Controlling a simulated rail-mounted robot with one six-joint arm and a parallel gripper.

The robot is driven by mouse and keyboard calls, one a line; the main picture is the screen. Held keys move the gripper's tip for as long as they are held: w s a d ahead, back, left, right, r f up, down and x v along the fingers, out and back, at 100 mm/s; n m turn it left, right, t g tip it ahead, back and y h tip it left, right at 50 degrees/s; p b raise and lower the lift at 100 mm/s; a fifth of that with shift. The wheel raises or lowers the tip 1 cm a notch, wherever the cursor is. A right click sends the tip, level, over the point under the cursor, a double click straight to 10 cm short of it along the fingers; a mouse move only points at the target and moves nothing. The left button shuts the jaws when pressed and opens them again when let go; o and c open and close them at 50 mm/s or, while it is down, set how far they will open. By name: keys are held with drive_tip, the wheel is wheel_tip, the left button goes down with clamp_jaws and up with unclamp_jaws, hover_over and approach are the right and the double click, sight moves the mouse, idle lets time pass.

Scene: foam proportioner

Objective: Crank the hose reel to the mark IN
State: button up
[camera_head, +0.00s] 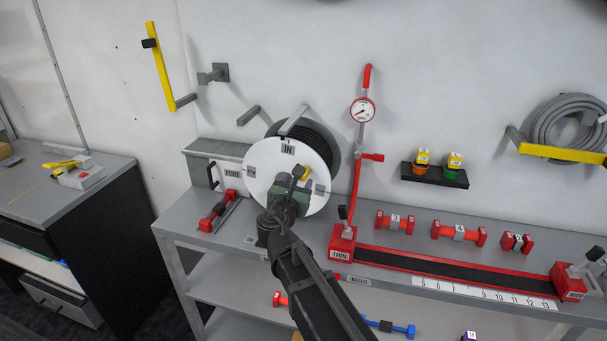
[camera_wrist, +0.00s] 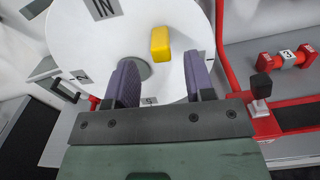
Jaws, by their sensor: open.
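The hose reel (camera_head: 262,158) is a white disc in front of a dark coiled hose, standing on the grey bench. Its IN label (camera_head: 288,149) is near the top of the disc, and other small labels sit around the rim. In the wrist view the white disc (camera_wrist: 186,20) fills the top, with a yellow crank knob (camera_wrist: 160,43) right of a grey hub (camera_wrist: 134,72). My gripper (camera_wrist: 155,82) is open in front of the disc, and the yellow knob shows between and beyond its two purple fingers. In the head view my arm hides the disc's lower middle.
A red rail with a THIN block (camera_head: 341,246) and a lever runs to the right along the bench. A red pipe with a gauge (camera_head: 362,111) rises beside the reel. A red-handled device (camera_head: 219,210) stands left of it. Several red fittings lie on the bench at right.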

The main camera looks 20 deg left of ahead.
drive_tip(key=w, duration=0.5)
drive_tip(key=shift+w+a, duration=0.3)
drive_tip(key=shift+a, duration=0.05)
drive_tip(key=shift+c, duration=0.3)
clamp_jaws()
drive_tip(key=shift+d, duration=0.1)
